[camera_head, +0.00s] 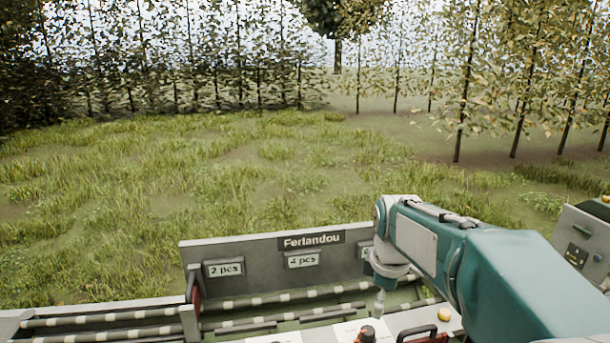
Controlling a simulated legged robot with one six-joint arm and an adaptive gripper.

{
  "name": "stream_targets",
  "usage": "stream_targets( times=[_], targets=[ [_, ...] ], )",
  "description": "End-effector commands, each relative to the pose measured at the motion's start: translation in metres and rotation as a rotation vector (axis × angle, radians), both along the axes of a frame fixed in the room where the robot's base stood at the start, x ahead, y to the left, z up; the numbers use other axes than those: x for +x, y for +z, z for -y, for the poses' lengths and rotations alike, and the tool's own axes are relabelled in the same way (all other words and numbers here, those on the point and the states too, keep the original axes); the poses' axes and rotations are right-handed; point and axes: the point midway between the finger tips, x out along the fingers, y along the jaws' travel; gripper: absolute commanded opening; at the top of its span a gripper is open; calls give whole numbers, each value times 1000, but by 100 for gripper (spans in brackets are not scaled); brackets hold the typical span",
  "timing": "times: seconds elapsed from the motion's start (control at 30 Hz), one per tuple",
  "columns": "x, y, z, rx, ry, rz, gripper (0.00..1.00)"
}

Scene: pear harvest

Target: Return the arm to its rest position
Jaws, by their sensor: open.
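My teal and grey arm reaches in from the lower right and bends down at its wrist. My gripper (379,303) hangs below the wrist over the right part of the sorting rack. It shows small and nearly edge-on, with nothing visible in it. The rack's grey back board (225,252) carries a "Ferlandou" sign (311,240), a "2 pcs" label (224,268) and a "4 pcs" label (303,260). A third label is mostly hidden by my arm. A yellow pear-like fruit (444,314) lies at the right of the rack, beside my arm.
Striped rails (270,300) run along the rack. A grey box (586,240) is at the right. Grass and rows of trees (466,95) lie beyond; the air above the rack is free.

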Motion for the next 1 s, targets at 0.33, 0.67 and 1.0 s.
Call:
stream_targets(
  times=[0.33, 0.67, 1.0],
  targets=[
    [-81, 27, 1, 76, -377, 125, 87],
    [-155, 26, 2, 193, -729, 235, 87],
    [-211, 7, 3, 326, -1024, 312, 87]
  ],
)
